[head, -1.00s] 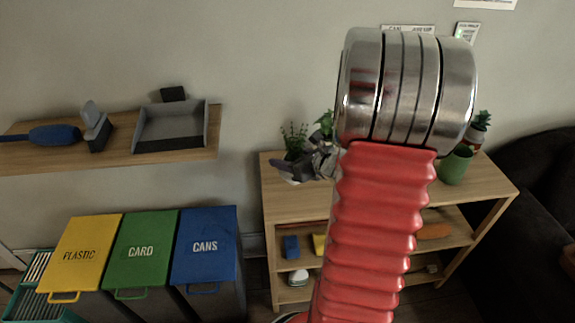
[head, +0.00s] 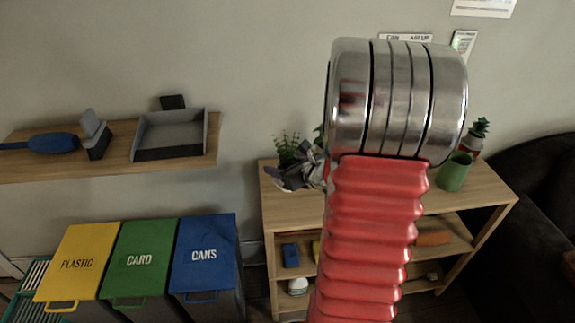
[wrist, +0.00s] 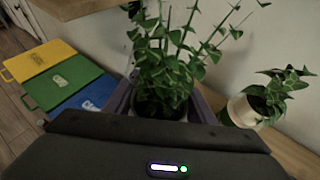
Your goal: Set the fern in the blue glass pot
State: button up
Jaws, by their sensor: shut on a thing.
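My gripper (head: 291,172) is over the left end of the wooden shelf unit, with a leafy green plant (head: 286,147) at it. In the wrist view this plant, which I take for the fern (wrist: 165,70), stands upright between the two dark fingers (wrist: 160,108). The gripper is shut on its small pot, which is mostly hidden. I cannot make out the blue glass pot for certain. A pale rim shows below the gripper in the head view, but it is too small to identify.
Another plant in a white pot (wrist: 243,110) stands to the right in the wrist view. A green cup (head: 455,171) and a potted succulent (head: 477,136) stand at the shelf unit's (head: 400,208) right end. Yellow, green and blue bins (head: 204,250) stand left, below a wall shelf (head: 60,166).

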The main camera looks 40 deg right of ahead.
jog(key=w+a+n+y, duration=0.2)
jog(key=w+a, duration=0.2)
jog(key=a, duration=1.1)
jog(key=w+a+r+n+y, duration=0.1)
jog(key=w+a, duration=0.3)
jog(key=a, duration=1.1)
jog(key=shift+a+n+g+y, duration=0.15)
jog(key=shift+n+g+y, duration=0.15)
jog(key=shift+n+y, duration=0.35)
jog(key=shift+a, duration=0.15)
